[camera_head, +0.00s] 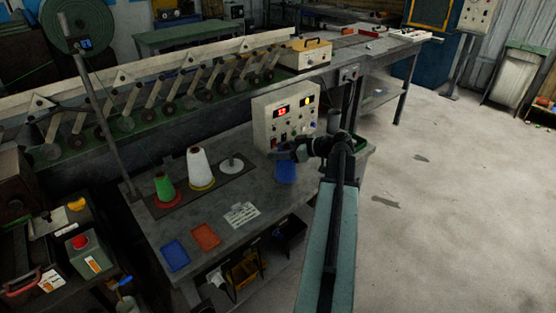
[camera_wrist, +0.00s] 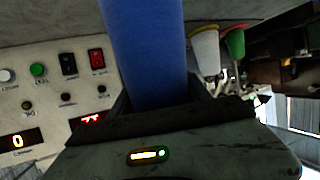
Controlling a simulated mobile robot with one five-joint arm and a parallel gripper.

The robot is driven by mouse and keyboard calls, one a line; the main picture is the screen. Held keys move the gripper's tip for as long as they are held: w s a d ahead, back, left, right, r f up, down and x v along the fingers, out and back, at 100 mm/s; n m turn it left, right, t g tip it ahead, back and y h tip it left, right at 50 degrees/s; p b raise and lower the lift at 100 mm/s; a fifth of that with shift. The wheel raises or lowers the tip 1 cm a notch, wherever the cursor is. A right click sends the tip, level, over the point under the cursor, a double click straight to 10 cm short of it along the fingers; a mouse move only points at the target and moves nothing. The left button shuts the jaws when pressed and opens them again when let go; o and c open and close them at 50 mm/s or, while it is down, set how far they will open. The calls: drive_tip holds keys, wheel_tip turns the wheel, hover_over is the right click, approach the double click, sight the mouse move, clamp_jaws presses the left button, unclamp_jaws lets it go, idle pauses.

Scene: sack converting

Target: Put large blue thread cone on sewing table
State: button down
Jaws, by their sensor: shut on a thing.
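The large blue thread cone (camera_head: 286,173) is at the right part of the grey sewing table (camera_head: 272,207), in front of the control box. My gripper (camera_head: 297,151) is at the cone's top and shut on it. In the wrist view the blue cone (camera_wrist: 149,50) runs out from between the jaws (camera_wrist: 165,104) and hides part of the tabletop. I cannot tell whether its base touches the table or hangs just above it.
A green cone (camera_head: 164,187), a white cone (camera_head: 200,169) and an empty white holder (camera_head: 231,164) stand on the left. The control box (camera_head: 284,118) is close behind my gripper. Blue (camera_head: 175,255) and red (camera_head: 205,237) squares and a paper (camera_head: 241,215) lie in front.

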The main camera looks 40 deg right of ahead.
wheel_tip(320, 180, down, 2)
drive_tip(key=shift+f+b, duration=0.2)
drive_tip(key=shift+b, duration=0.4)
drive_tip(key=shift+r, duration=0.2)
drive_tip(key=c, duration=0.9)
unclamp_jaws()
drive_tip(key=shift+f, duration=0.2)
drive_tip(key=o, duration=0.4)
drive_tip(key=shift+s, duration=0.1)
drive_tip(key=shift+r, duration=0.25)
drive_tip(key=p+v, duration=0.5)
drive_tip(key=v, duration=0.7)
